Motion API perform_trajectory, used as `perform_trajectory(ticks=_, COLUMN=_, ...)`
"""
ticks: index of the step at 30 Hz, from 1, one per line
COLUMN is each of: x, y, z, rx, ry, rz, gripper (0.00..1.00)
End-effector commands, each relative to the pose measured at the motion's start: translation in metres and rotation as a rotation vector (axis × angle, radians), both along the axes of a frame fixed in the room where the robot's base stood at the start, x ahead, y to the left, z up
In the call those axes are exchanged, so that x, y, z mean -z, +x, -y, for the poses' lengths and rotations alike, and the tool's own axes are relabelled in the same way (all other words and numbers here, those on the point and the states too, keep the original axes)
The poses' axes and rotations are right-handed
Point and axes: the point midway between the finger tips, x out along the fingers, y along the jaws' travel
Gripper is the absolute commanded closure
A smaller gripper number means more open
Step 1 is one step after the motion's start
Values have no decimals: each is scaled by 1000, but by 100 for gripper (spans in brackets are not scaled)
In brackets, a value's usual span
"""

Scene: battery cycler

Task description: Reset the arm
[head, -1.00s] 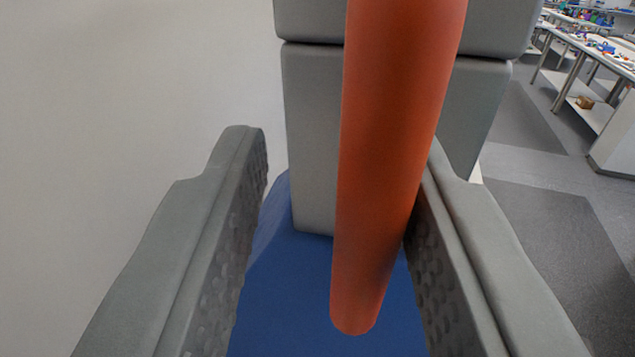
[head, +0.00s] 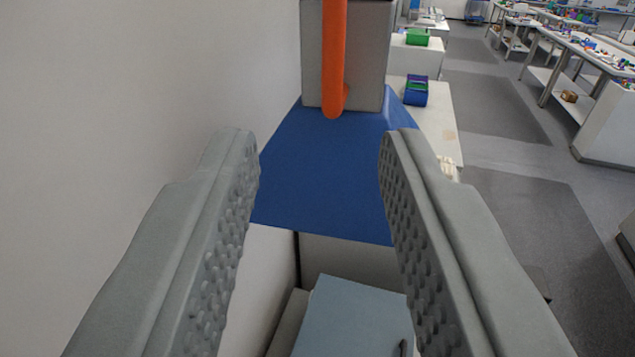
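My gripper (head: 318,145) is in the head view, with its two grey, dimpled fingers spread wide apart. Nothing is between the fingers, only a view through to the things beyond. An orange vertical bar or handle (head: 336,60) stands ahead, apart from the fingertips. It is in front of a grey box-like unit (head: 368,60) at the top of the picture. The upper end of the bar is out of the frame.
A blue surface (head: 325,170) lies below the grey unit. A blue-grey box (head: 350,315) is lower down. A pale wall (head: 110,90) fills the left. White counters with a green bin (head: 417,37) and a blue bin (head: 416,92) stand at right. Open grey floor (head: 500,100) lies beyond.

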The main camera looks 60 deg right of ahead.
Motion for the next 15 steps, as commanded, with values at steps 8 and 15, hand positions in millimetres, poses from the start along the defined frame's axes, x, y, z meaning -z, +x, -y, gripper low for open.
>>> perform_trajectory(ticks=8, x=0, y=-8, z=-12, rx=0, ry=0, rz=0, gripper=67)
perform_trajectory(ticks=15, x=0, y=-8, z=-12, rx=0, ry=0, rz=0, gripper=67)
